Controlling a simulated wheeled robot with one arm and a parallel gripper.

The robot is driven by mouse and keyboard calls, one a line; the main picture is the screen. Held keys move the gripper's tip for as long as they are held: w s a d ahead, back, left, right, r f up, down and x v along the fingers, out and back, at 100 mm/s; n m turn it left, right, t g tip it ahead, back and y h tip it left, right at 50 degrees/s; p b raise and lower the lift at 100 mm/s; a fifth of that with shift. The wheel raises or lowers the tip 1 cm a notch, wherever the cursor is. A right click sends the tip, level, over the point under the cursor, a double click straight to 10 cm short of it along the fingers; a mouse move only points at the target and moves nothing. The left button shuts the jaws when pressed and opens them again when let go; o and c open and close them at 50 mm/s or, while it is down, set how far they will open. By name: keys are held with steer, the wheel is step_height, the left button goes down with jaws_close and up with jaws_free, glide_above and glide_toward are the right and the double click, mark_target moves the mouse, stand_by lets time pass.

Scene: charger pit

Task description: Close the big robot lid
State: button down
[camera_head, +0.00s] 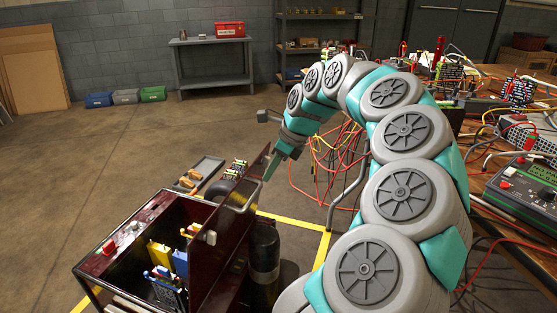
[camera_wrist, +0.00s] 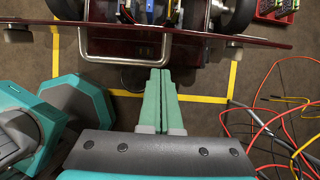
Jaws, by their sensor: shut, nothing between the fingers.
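The big robot is a dark red box on wheels (camera_head: 128,238), low in the head view, with its top open. Its dark red lid (camera_head: 228,222) stands up on the right side of the opening. A silver bar handle (camera_head: 247,197) is on the lid. My gripper (camera_head: 269,174) is just right of the lid's far upper part, with its teal fingers closed together and empty. In the wrist view the lid is seen nearly edge-on (camera_wrist: 230,38), and its handle (camera_wrist: 84,52) lies close ahead of my fingertips (camera_wrist: 161,71). I cannot tell whether they touch.
Yellow and blue parts (camera_head: 160,256) sit inside the box. A dark cylinder (camera_head: 264,252) stands beside the lid. Red cables (camera_head: 325,155) hang from the cluttered bench (camera_head: 490,160) on the right.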

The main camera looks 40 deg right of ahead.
mark_target(250, 180)
steer(key=shift+w+a+r, duration=0.2)
steer(key=shift+w+a, duration=0.05)
steer(key=shift+w, duration=0.3)
steer(key=shift+w+a+r, duration=0.15)
steer(key=shift+w+a, duration=0.1)
steer(key=shift+w, duration=0.25)
steer(key=shift+w+a+r, duration=0.2)
steer(key=shift+w+a, duration=0.05)
steer(key=shift+w, duration=0.3)
